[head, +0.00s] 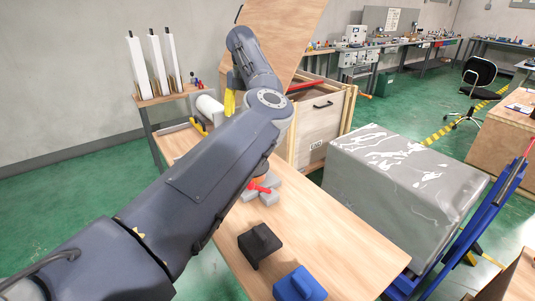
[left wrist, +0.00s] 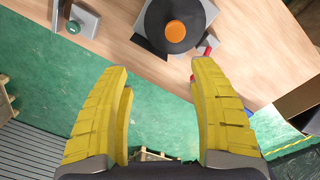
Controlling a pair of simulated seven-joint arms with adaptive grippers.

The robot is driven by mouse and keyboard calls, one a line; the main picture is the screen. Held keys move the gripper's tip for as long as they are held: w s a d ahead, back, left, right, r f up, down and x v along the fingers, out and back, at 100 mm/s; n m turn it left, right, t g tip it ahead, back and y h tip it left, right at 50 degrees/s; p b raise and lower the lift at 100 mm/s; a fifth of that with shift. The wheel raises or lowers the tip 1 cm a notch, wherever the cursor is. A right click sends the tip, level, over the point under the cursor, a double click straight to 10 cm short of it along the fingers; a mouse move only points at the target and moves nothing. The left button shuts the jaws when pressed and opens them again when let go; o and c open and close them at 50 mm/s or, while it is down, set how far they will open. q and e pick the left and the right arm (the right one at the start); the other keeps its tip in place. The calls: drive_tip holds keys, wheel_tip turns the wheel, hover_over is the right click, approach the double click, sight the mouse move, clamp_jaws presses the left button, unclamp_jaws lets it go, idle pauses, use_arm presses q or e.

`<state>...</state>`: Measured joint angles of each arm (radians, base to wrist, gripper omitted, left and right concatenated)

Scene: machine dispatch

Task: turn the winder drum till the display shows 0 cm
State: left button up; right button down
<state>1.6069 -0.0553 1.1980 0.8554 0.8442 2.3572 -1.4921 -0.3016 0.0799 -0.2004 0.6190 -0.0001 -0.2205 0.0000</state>
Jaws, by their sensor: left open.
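The winder drum (left wrist: 172,28) shows in the left wrist view as a dark disc with an orange centre, on the wooden bench at the top. In the head view my left arm covers most of that spot; only a bit of orange (head: 261,179) shows beside the arm. My left gripper (left wrist: 160,72) is open and empty, its yellow fingers wide apart, apart from the drum. In the head view its yellow finger (head: 230,103) shows partly behind the arm. I cannot make out the display or its reading. My right gripper is not in view.
A black block (head: 260,245) and a blue block (head: 298,284) stand on the bench (head: 325,230). A red-handled grey object (head: 262,191) is near the arm. A large wrapped grey box (head: 400,180) stands right of the bench, a wooden crate (head: 313,130) behind it.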

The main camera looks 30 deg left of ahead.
use_arm(q)
drive_tip(key=shift+h, duration=0.4)
drive_tip(key=f, duration=0.5)
drive_tip(key=d+f, duration=0.1)
drive_tip(key=f, duration=0.5)
drive_tip(key=w+d+f, duration=0.1)
drive_tip(key=f, duration=0.4)
drive_tip(key=shift+f, duration=0.2)
drive_tip(key=shift+c, duration=0.2)
clamp_jaws()
